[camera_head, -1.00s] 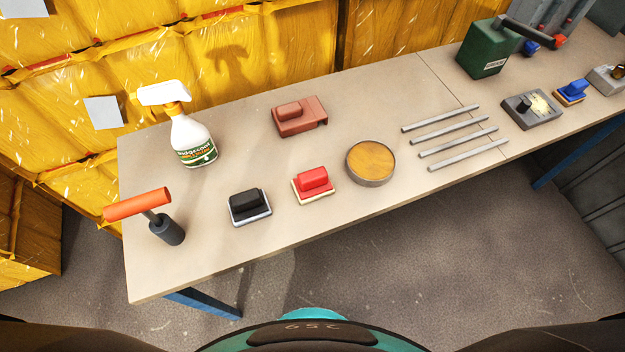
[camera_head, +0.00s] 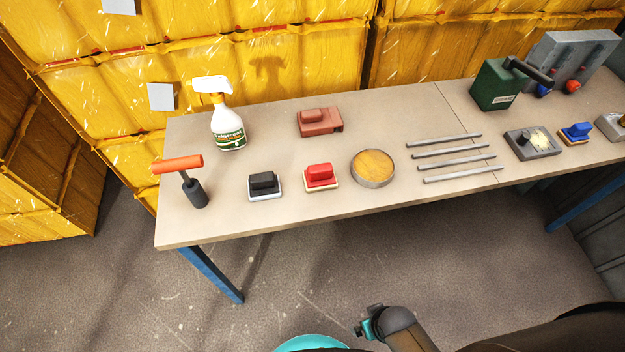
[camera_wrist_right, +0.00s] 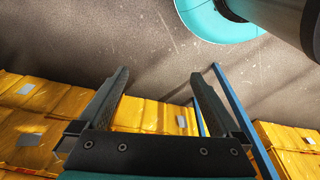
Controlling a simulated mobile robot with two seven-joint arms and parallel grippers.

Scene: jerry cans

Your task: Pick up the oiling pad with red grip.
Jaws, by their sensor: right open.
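The oiling pad with red grip (camera_head: 320,177) rests on the table, a red block on a pale base. A similar pad with black grip (camera_head: 264,185) sits to its left, and one with blue grip (camera_head: 575,134) is far right. My right arm shows at the bottom of the head view, over the floor in front of the table and well short of the red pad. My right gripper (camera_wrist_right: 160,76) is open and empty in the wrist view, with floor and yellow crates behind its fingers. My left gripper is out of view.
Around the red pad on the table (camera_head: 215,225) are a round tin (camera_head: 373,168), a reddish block (camera_head: 320,122), a spray bottle (camera_head: 227,120) and an orange-handled tool (camera_head: 190,180). Several metal rods (camera_head: 445,158) and a green can (camera_head: 495,84) are right. Yellow crates (camera_head: 310,80) stand behind.

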